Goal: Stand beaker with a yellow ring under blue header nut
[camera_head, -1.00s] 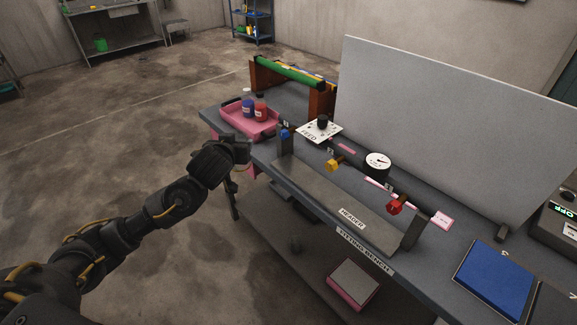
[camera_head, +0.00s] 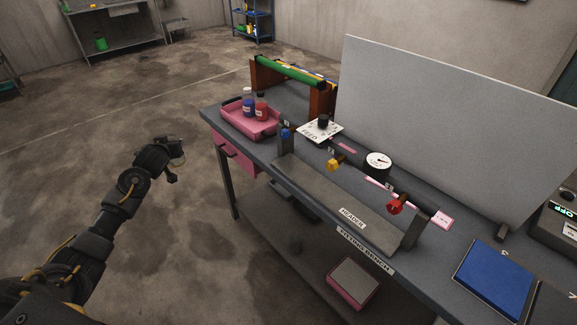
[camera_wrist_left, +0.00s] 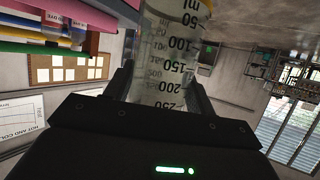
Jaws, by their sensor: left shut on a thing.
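My left gripper (camera_head: 174,163) is off the bench's left end, over the open floor. In the left wrist view, it is shut on a clear graduated beaker (camera_wrist_left: 163,60), which sits between the two fingers. A bit of yellow (camera_wrist_left: 207,4) shows at the beaker's far end, at the top edge of that view. In the head view the beaker is small and mostly hidden by the gripper. The blue header nut (camera_head: 285,133) is at the left end of the header (camera_head: 335,194), well to the right of my gripper. My right gripper is not in view.
A yellow nut (camera_head: 333,165) and a red nut (camera_head: 395,207) sit along the header. A pink tray (camera_head: 238,122) with a blue and a red bottle stands at the bench's left end. A grey panel rises behind. Floor left of the bench is clear.

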